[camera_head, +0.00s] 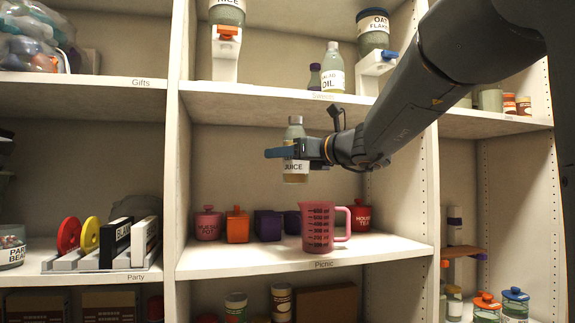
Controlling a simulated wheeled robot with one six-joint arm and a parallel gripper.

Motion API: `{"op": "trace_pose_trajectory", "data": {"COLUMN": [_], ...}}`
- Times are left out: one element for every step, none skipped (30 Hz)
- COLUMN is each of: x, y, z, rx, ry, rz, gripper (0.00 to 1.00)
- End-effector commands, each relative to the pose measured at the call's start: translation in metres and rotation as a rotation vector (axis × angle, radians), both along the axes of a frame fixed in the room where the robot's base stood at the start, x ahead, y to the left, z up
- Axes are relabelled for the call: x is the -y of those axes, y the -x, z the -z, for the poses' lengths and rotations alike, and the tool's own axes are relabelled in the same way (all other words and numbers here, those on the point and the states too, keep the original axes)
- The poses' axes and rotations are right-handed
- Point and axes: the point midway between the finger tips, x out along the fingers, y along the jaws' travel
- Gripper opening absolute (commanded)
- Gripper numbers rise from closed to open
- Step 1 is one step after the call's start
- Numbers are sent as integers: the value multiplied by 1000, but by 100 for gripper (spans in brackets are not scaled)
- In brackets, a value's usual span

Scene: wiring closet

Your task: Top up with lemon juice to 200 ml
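A juice bottle (296,177) with a grey cap and a label reading "JUICE" is upright in the air above the Picnic shelf. My gripper (290,153) is shut on it around its middle, hiding part of the label. The bottle's lower part looks yellowish. A pink translucent measuring jug (318,230) with dark scale marks and a handle on its right stands on the Picnic shelf. It is below and slightly right of the bottle, apart from it. I cannot tell the liquid level in the jug.
Behind the jug stand a pink pot (209,224), an orange pot (237,225), purple pots (268,225) and a red tea pot (361,216). The shelf above (260,94) bears an oil bottle (333,72) and dispensers. The Picnic shelf's front left (225,262) is clear.

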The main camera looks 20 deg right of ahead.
Motion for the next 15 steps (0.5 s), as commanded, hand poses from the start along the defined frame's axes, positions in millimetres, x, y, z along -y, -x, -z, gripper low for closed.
{"op": "trace_pose_trajectory", "data": {"x": [-1,-2,-2,-3,-4,-5,-6,-7,-8,-9,-11,-11,-12,-12,-13], "y": [1,1,1,2,2,3,4,5,6,6,7,7,7,8,8], "z": [0,1,3,5,7,11,14,17,23,27,30,38,43,47,53], "rx": [-2,-7,-17,-25,-35,-51,-64,-79,-100,-117,-132,-147,-155,-164,-178], "ry": [-7,-14,-27,-41,-56,-80,-102,-126,-158,-185,-210,-234,-251,-266,-286], "rz": [2,3,4,4,4,3,3,3,3,3,3,4,4,3,3], "gripper": [16,16,16,16,16,16,16,16,16,16,16,16,16,16,16]}}
